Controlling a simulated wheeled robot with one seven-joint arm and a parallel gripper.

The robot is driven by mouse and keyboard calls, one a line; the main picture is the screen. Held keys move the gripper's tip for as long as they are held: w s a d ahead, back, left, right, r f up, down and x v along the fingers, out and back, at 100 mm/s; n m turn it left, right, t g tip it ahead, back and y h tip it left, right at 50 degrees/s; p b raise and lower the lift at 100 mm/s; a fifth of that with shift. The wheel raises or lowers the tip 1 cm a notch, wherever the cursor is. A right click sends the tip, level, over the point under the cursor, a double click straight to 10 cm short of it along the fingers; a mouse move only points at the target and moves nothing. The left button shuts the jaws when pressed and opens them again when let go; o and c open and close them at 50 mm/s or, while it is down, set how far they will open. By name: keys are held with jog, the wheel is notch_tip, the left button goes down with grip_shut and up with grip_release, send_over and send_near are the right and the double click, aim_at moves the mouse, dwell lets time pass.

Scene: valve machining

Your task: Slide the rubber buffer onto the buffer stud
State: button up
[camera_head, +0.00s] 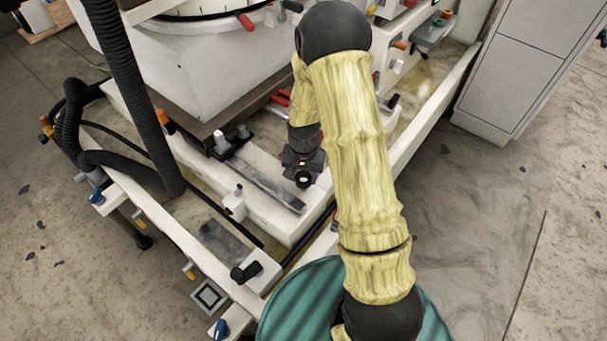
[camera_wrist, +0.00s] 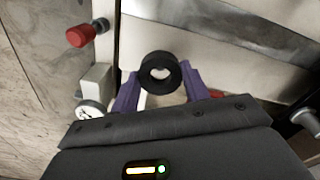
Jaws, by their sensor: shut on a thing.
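The rubber buffer (camera_wrist: 161,89) is a thick black ring in the wrist view. It sits between the two purple fingers of my gripper (camera_wrist: 159,74), which are shut on it from both sides. Its hole faces the wrist camera, and pale machine surface lies behind. In the head view my gripper (camera_head: 304,172) hangs over the machine's white ledge, left of my arm, with the small dark ring of the buffer (camera_head: 304,186) at its tip. I cannot single out the buffer stud in either view.
A red knob (camera_wrist: 81,36) and a round white dial (camera_wrist: 90,110) stand left of the buffer. A flat metal bar (camera_head: 268,186), a black-handled block (camera_head: 258,270) and a black hose (camera_head: 140,100) are left of my gripper. A grey cabinet (camera_head: 520,75) stands at upper right.

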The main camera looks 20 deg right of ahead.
jog(key=shift+f+b, duration=1)
jog(key=shift+f, duration=1)
jog(key=o, duration=1)
jog(key=shift+o, duration=0.2)
jog(key=shift+r, duration=0.1)
notch_tip(320, 180, up, 17)
jog(key=p, duration=0.4)
jog(key=shift+r, duration=0.15)
